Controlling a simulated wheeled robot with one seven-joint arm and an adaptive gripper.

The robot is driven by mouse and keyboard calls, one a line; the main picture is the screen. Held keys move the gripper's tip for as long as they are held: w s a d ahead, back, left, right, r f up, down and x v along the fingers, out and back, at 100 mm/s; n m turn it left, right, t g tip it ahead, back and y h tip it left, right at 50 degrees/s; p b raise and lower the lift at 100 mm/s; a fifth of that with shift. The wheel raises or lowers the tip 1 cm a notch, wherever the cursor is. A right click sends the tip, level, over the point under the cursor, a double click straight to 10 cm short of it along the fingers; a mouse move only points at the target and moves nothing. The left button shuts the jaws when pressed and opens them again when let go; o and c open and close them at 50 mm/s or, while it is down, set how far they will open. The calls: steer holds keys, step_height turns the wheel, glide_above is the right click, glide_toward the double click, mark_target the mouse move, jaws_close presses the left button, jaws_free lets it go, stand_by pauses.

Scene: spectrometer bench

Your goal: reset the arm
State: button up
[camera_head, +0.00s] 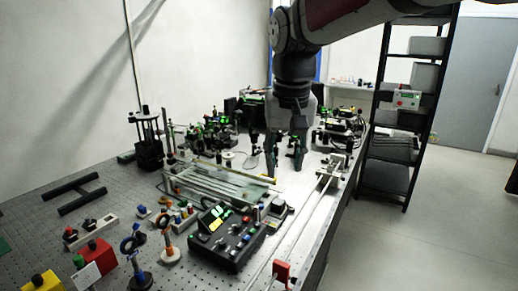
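My gripper (286,158) hangs from my arm at the upper middle of the head camera view. It points down over the optical bench (200,270). Its two dark fingers are spread apart with a gap between them, and I see nothing held. It is behind the black control box (228,234) and to the left of the rail (303,220). Whether the fingertips touch the bench surface, I cannot tell.
A glass-topped frame (215,185) lies in the middle of the bench. Small optics mounts, a red box (95,258) and a yellow box (42,283) stand at front left. A black shelf (385,178) stands right of the bench. The floor (440,235) at right is clear.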

steer(key=s+d+f+t, duration=0.1)
steer(key=s+d, duration=0.4)
steer(key=s, duration=0.6)
steer(key=s+d+f+t, duration=0.1)
steer(key=s+d+f, duration=0.3)
steer(key=s, duration=0.8)
steer(key=shift+s+d+f+t, duration=0.15)
steer(key=shift+s+d+t, duration=0.2)
steer(key=shift+d, duration=0.5)
steer(key=shift+w, duration=0.1)
steer(key=shift+c, duration=0.6)
jaws_close()
